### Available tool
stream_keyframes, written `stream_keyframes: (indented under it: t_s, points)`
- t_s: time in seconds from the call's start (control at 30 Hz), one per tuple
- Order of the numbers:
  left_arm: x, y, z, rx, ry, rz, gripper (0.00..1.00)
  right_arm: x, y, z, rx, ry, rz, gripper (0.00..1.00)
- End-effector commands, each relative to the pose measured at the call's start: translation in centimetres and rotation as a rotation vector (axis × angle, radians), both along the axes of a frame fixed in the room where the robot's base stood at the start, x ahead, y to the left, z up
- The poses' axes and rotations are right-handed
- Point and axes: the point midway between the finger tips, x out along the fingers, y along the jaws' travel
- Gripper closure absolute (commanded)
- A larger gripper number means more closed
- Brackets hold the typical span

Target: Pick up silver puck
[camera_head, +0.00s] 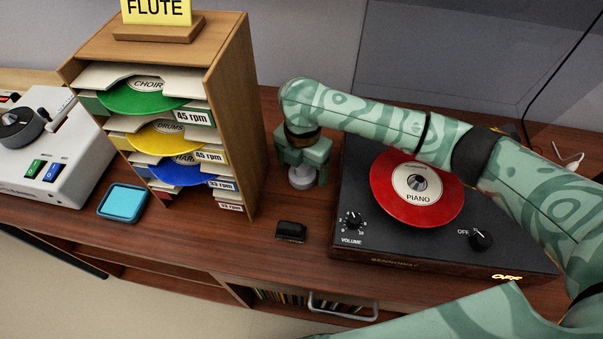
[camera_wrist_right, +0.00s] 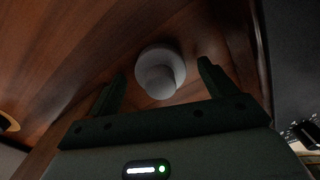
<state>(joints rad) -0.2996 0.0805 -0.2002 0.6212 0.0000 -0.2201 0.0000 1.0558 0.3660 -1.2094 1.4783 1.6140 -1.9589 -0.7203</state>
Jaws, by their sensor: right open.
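The silver puck (camera_head: 301,178) stands on the brown wooden top between the record rack and the black turntable. It is a small grey disc with a narrower knob on top. My right gripper (camera_head: 303,170) is right above it, pointing down, with its fingers on either side of the knob as seen from the head. In the right wrist view the puck (camera_wrist_right: 160,72) shows between the two open fingers (camera_wrist_right: 162,85), with a gap on each side. The gripper holds nothing. My left gripper is not in view.
The turntable (camera_head: 350,205) carries a red PIANO record (camera_head: 392,203) under my right arm. The wooden rack (camera_head: 233,120) holds coloured records at left. A small black block (camera_head: 290,231) lies in front of the puck. A blue pad (camera_head: 122,201) and a white device (camera_head: 60,150) are farther left.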

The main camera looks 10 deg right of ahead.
Motion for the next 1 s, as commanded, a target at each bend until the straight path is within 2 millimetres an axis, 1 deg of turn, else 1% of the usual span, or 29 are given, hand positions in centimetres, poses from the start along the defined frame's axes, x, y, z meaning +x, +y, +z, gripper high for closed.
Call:
stream_keyframes:
  t_s: [0.1, 0.13, 0.17, 0.2, 0.27, 0.3, 0.33, 0.57, 0.63, 0.67, 0.77, 0.9, 1.0]
  points:
    - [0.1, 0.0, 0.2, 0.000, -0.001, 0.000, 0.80, 0.0, 0.0, 0.3, 0.001, -0.002, 0.000, 0.16]
    - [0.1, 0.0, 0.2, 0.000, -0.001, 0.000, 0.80, 0.0, 0.0, 0.3, 0.001, -0.002, 0.000, 0.19]
    - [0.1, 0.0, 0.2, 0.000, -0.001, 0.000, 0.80, 0.0, 0.0, 0.3, 0.001, -0.002, 0.000, 0.27]
    - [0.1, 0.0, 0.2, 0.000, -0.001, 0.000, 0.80, 0.0, 0.0, 0.3, 0.001, -0.002, 0.000, 0.39]
    - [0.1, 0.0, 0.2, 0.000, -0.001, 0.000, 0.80, 0.0, 0.0, 0.3, 0.001, -0.002, 0.000, 0.55]
    - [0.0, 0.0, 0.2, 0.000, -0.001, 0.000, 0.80, 0.0, 0.0, 0.3, 0.001, -0.002, 0.000, 0.66]
    - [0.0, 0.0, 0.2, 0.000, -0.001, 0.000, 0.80, 0.0, 0.0, 0.3, 0.001, -0.002, 0.000, 0.71]
    - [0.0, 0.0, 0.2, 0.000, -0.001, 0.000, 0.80, 0.1, 0.0, 0.4, 0.000, -0.003, 0.000, 0.71]
    - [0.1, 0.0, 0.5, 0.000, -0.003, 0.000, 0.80, 0.1, 0.0, 0.9, 0.000, -0.004, 0.000, 0.71]
    - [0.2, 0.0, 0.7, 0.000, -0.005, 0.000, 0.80, 0.1, 0.0, 1.4, 0.000, -0.006, 0.000, 0.71]
    - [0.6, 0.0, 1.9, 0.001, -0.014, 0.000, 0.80, 0.1, 0.0, 3.5, 0.001, -0.009, 0.000, 0.71]
    - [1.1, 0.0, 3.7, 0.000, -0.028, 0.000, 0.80, 0.2, 0.0, 6.9, 0.001, -0.011, 0.000, 0.71]
    - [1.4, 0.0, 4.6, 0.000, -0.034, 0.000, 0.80, 0.1, 0.0, 8.8, 0.001, -0.008, 0.000, 0.71]
